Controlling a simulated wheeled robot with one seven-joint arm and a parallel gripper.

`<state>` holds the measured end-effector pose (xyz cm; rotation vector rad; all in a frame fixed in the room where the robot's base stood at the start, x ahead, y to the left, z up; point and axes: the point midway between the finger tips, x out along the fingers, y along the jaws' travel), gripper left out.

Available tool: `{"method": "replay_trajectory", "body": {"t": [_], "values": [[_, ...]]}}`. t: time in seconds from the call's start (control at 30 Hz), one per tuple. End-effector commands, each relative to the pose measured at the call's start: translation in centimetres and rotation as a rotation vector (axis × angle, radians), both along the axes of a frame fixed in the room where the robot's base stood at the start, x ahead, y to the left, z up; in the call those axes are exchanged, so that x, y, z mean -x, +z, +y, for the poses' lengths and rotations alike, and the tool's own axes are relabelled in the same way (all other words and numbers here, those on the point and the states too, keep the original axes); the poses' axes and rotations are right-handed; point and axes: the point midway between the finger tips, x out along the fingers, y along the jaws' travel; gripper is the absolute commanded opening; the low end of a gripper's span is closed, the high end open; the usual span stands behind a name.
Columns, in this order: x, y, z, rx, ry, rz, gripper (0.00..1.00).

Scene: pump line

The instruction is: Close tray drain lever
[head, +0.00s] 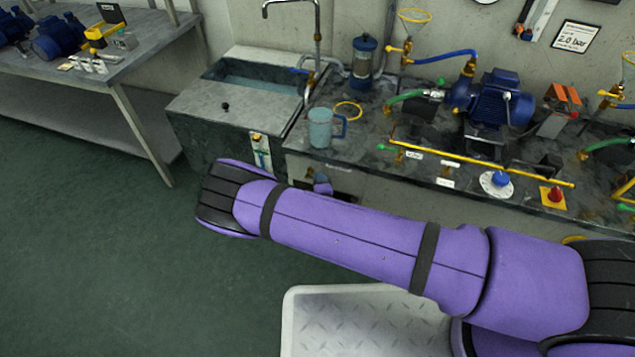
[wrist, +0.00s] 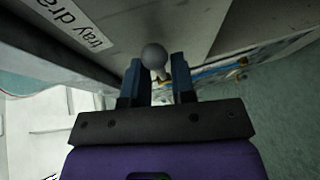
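In the wrist view, my gripper (wrist: 157,66) has its two dark blue fingers apart. A grey ball knob (wrist: 154,56), apparently the end of the drain lever, sits between the fingertips. I cannot tell if either finger touches it. The lever's stem shows only as a short pale piece below the ball. A white label (wrist: 75,22) reading "tray dra", cut off by the frame edge, is on the surface to the upper left. In the head view my purple arm hides most of the gripper and the lever, below the counter's front edge.
The counter (head: 365,155) carries a blue jug (head: 322,128), a blue pump (head: 492,100) and a yellow pipe (head: 480,163) along its front. A sink (head: 255,85) is at the left. The green floor (head: 110,250) is clear at lower left.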

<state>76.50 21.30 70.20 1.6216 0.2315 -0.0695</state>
Motion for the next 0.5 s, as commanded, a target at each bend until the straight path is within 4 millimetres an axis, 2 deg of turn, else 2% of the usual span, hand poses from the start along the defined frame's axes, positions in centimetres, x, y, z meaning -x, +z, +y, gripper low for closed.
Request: {"method": "replay_trajectory", "body": {"t": [0.33,0.5], "values": [[0.1,0.1,0.1,-0.003,0.002,-0.002,0.36],[1.6,0.4,0.0,-0.004,0.003,-0.002,0.36]]}}
